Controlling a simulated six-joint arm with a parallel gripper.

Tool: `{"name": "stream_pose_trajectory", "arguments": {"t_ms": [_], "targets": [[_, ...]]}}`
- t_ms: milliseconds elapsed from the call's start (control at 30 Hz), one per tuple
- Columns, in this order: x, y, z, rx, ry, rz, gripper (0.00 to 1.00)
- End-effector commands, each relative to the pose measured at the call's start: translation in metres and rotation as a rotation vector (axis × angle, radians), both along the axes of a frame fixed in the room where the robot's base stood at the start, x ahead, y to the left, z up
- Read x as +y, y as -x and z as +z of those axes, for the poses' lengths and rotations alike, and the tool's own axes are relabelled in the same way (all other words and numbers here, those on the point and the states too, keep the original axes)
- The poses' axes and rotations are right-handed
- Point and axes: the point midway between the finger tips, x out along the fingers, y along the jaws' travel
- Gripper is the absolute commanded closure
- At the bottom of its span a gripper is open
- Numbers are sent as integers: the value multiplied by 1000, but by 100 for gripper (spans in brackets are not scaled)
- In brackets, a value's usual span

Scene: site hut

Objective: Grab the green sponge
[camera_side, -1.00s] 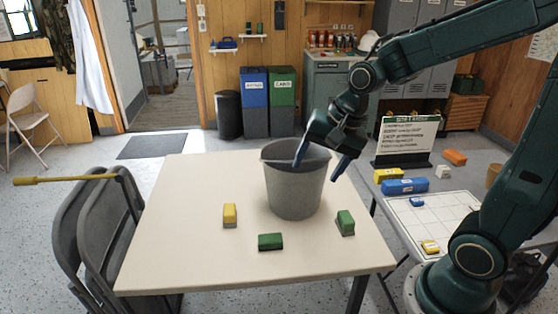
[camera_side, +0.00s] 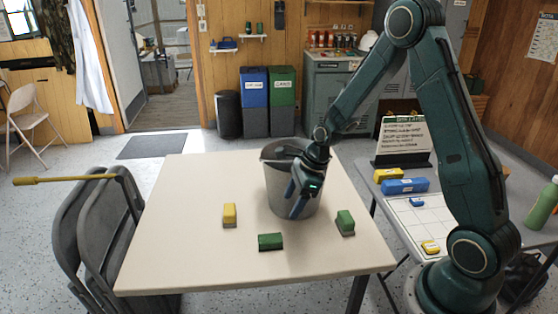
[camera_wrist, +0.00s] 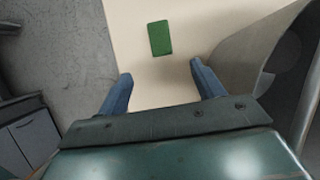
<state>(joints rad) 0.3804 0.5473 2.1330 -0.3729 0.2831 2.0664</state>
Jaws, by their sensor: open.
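Two green blocks that look like sponges lie on the pale table (camera_side: 190,265). One green block (camera_side: 270,242) is near the front edge, the other green block (camera_side: 345,222) is farther right. My gripper (camera_side: 294,200) is open and empty, in front of the bucket and above the table, behind and between the two blocks. In the wrist view, a green block (camera_wrist: 160,38) lies ahead of and between my open fingertips (camera_wrist: 161,72), apart from them. I cannot tell for sure which of the two it is.
A grey bucket (camera_side: 275,185) stands close behind my gripper; its wall (camera_wrist: 250,45) is at right in the wrist view. A yellow block (camera_side: 229,215) lies to the left. A side table at right holds a blue block (camera_side: 405,186) and a sign (camera_side: 405,135).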

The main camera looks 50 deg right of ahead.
Motion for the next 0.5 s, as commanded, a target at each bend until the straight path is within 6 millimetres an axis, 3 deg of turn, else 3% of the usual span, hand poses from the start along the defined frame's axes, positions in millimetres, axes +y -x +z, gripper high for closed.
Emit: {"name": "stream_pose_trajectory", "arguments": {"t_ms": [500], "targets": [[3,-4,-17,12,-15,-30,33]]}}
